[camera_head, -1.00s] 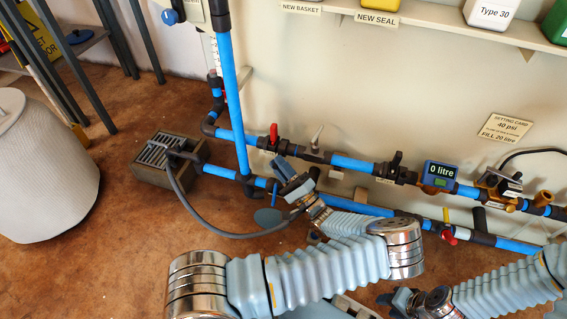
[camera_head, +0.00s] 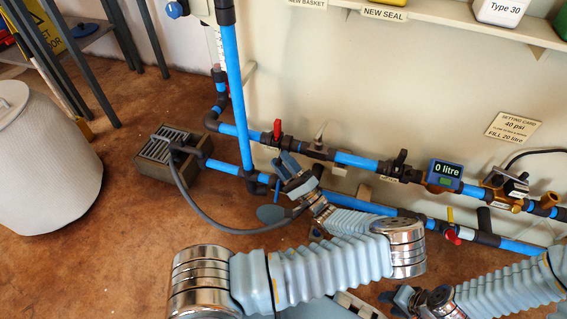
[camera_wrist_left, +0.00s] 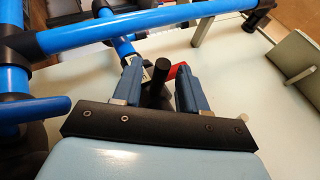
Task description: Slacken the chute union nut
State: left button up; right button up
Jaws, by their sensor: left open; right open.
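My left gripper (camera_head: 284,166) is at the pipe run by the wall, close to the black fittings below the red-handled valve (camera_head: 277,131). In the left wrist view its two blue fingers (camera_wrist_left: 158,84) stand apart. A dark upright rod (camera_wrist_left: 161,68) shows between them, with a red lever (camera_wrist_left: 178,70) just behind. I cannot tell whether the fingers touch the rod. I cannot tell which black fitting is the chute union nut. My right gripper (camera_head: 400,299) is low at the front, open and apart from the pipes.
A grated drain box (camera_head: 170,146) with a grey hose stands left of the pipes. A white bin (camera_head: 40,160) is at far left. A meter reading 0 litre (camera_head: 443,173) and brass fittings are on the right. Open floor lies between bin and drain.

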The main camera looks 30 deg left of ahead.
pick_arm(q)
jog(key=v, duration=1.4)
jog(key=shift+a, duration=0.1)
